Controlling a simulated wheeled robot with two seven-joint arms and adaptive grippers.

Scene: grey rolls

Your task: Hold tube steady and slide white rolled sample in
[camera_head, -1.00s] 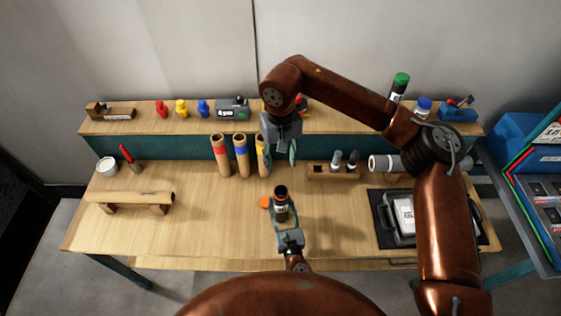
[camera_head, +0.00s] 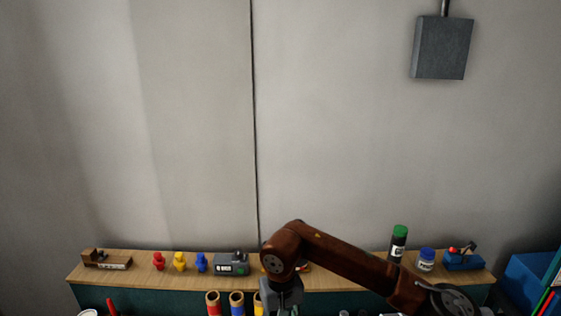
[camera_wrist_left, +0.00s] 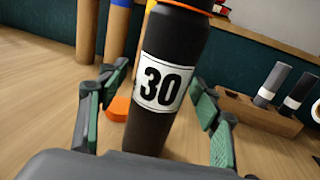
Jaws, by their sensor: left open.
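A black tube (camera_wrist_left: 160,85) with a white "30" label and an orange rim stands between the fingers of my open left gripper (camera_wrist_left: 157,98) in the left wrist view. Gaps show on both sides, so the fingers seem apart from it. Its top is cut off. My right gripper (camera_head: 282,298) hangs at the bottom edge of the head view, its fingertips mostly out of frame. I cannot tell what it holds. No white rolled sample shows clearly. My left gripper is outside the head view.
Cardboard tubes with red (camera_head: 213,304), blue (camera_head: 237,304) and yellow bands stand behind. A wooden rack (camera_wrist_left: 258,112) holds grey rolls (camera_wrist_left: 272,82). An orange piece (camera_wrist_left: 118,108) lies beside the black tube. The back shelf (camera_head: 330,278) carries small items, including a green-capped bottle (camera_head: 398,245).

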